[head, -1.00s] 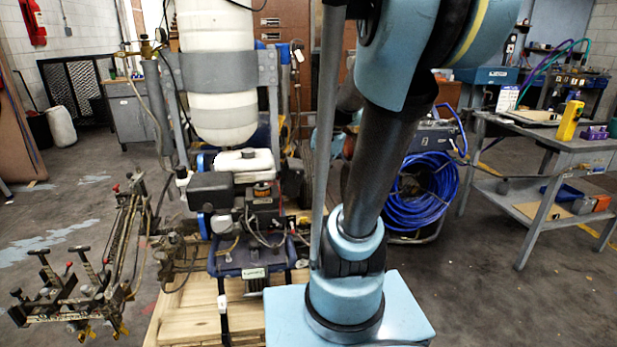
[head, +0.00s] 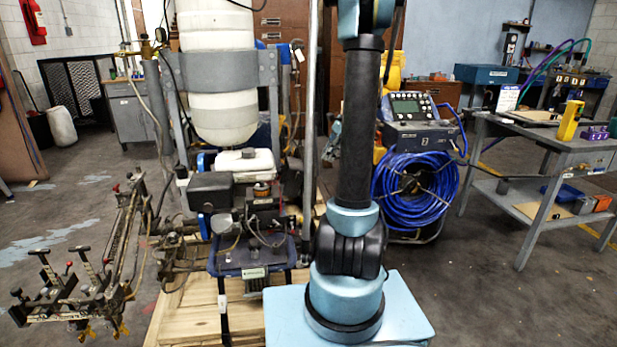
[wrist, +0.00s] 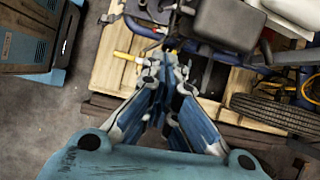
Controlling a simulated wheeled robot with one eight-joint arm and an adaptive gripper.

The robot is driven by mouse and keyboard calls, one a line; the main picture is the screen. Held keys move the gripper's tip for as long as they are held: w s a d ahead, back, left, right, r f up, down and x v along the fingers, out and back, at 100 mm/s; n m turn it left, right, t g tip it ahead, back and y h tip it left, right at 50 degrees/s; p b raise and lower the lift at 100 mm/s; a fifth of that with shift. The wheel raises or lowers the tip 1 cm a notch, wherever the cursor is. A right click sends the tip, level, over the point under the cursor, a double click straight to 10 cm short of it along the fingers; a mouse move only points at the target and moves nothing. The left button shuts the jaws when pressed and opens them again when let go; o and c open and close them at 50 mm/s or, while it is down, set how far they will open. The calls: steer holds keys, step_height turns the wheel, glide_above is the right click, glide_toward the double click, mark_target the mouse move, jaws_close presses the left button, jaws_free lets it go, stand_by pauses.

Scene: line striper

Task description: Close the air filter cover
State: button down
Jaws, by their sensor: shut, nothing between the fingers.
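The line striper's engine stands left of centre in the head view. A dark, box-shaped cover (head: 210,191) sits on its left side and looks like the air filter cover. A dark grey box-like part (wrist: 226,22), likely the same cover, shows at the top of the wrist view. I cannot tell how far open it is. My gripper (wrist: 160,72) is shut and empty, with its fingertips below and left of that part in the wrist picture, apart from it. My gripper is outside the head view.
The striper stands on a wooden pallet (head: 185,318); a wheel (wrist: 275,113) lies right of my gripper in the wrist view. A white tank (head: 220,75) rises above the engine. A machine with coiled blue hose (head: 415,190) and a grey workbench (head: 560,140) stand to the right.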

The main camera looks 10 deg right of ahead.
mark_target(292, 178)
steer(key=w+a+f, duration=0.1)
steer(key=a+f, duration=0.6)
steer(key=f, duration=0.1)
steer(key=shift+w+a+f+m, duration=0.3)
steer(key=shift+w+f+m, duration=0.05)
steer(key=shift+f+m, duration=0.05)
steer(key=shift+a+r, duration=0.1)
stand_by(0.5)
steer(key=shift+a+r, duration=0.3)
